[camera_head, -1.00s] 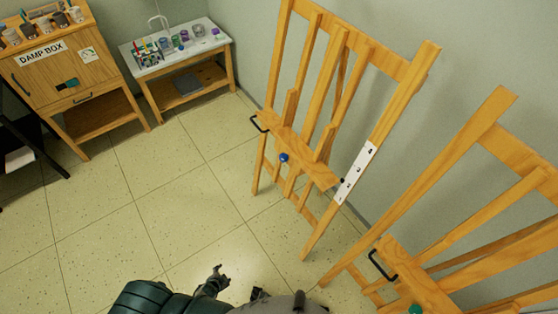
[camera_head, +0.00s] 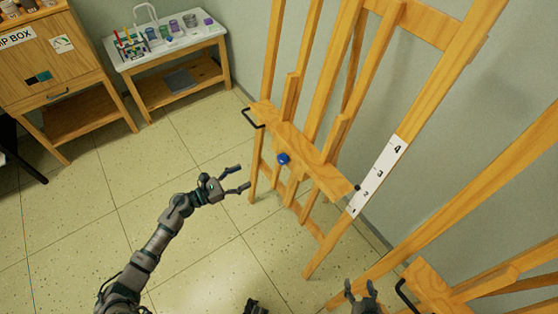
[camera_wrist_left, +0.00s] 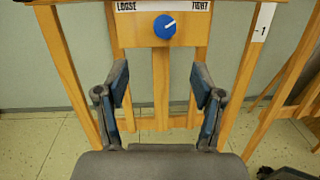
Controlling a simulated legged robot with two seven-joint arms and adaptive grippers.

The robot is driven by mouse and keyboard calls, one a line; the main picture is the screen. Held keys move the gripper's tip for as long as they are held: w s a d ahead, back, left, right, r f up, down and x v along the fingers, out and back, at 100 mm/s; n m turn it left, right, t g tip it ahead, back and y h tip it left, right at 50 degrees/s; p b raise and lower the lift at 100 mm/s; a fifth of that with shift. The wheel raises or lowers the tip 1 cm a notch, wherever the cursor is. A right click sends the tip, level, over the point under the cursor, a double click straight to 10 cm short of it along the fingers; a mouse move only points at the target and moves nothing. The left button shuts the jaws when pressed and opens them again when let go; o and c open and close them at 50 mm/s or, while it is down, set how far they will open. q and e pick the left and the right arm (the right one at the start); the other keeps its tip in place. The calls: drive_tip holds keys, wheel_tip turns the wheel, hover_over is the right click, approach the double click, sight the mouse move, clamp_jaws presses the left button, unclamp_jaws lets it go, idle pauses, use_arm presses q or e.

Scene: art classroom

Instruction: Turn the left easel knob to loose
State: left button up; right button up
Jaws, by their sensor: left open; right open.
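The left easel (camera_head: 322,175) is wooden, with a round blue knob (camera_head: 283,159) on its cross ledge. In the left wrist view the blue knob (camera_wrist_left: 165,27) sits below a strip (camera_wrist_left: 163,6) reading LOOSE at left and TIGHT at right. The knob's white mark points up and right, towards TIGHT. My left gripper (camera_head: 244,177) is open and empty, apart from the knob and to its left in the head view. In the wrist view its fingers (camera_wrist_left: 160,72) are spread below the knob. My right gripper (camera_head: 359,285) is open near the bottom edge.
A second easel (camera_head: 428,287) stands at the right, close to my right gripper. Black handles stick out from both easels' ledges. A white-topped table (camera_head: 165,44) and a wooden cabinet (camera_head: 40,72) stand at the back left.

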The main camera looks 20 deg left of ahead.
sight(280, 161)
use_arm(q)
drive_tip(key=x, duration=1.2)
drive_tip(key=shift+s+d+r, duration=0.1)
drive_tip(key=shift+d+r, duration=0.05)
drive_tip(key=shift+d, duration=0.5)
drive_tip(key=shift+w+d, duration=0.1)
drive_tip(key=shift+w, duration=0.7)
drive_tip(key=shift+d, duration=0.5)
drive_tip(key=shift+c, duration=1.4)
drive_tip(key=shift+d, duration=0.1)
drive_tip(key=c, duration=0.8)
drive_tip(key=shift+c, duration=0.3)
use_arm(e)
drive_tip(key=shift+w+d+r+t, duration=0.15)
drive_tip(key=shift+w+d+t, duration=0.2)
drive_tip(key=shift+w, duration=0.2)
